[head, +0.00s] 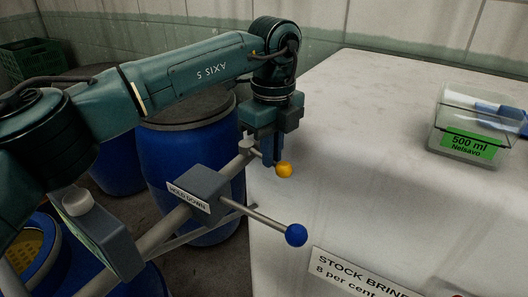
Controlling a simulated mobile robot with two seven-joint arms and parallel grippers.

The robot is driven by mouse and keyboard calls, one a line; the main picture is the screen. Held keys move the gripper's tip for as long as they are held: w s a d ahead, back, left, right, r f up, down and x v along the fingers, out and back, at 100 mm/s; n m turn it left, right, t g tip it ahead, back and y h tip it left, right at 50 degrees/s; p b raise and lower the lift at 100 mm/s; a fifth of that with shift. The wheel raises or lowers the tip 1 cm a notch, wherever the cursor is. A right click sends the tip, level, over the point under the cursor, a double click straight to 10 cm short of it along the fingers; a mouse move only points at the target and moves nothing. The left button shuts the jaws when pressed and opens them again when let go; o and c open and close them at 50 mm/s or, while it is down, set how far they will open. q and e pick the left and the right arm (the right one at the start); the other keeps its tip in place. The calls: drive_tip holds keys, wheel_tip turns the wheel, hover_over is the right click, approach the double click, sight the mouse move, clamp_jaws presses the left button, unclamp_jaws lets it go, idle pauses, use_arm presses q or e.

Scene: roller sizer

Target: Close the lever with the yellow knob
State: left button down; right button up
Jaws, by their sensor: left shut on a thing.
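The yellow knob (284,170) sits at the end of a short lever (254,151) that comes from the rail at the left edge of the white table. My left gripper (271,158) points down and is shut on this lever, just behind the knob. Its fingers hide part of the rod. My right gripper is not in view.
A second lever with a blue knob (297,235) reaches right from a grey box (195,188) labelled "HOLD DOWN", nearer to me. A clear bin (440,145) labelled "500 ml Nelsavo" stands on the white table (360,120). Blue drums (168,160) stand behind the rail.

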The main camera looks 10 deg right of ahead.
use_arm(q)
drive_tip(key=shift+w+d+r+n, duration=0.1)
drive_tip(key=shift+w+d+n, duration=0.05)
drive_tip(key=shift+n, duration=0.15)
idle(0.4)
drive_tip(key=c, duration=1.5)
unclamp_jaws()
wheel_tip(320, 180, up, 13)
drive_tip(key=shift+r+p, duration=0.1)
drive_tip(key=shift+p, duration=0.3)
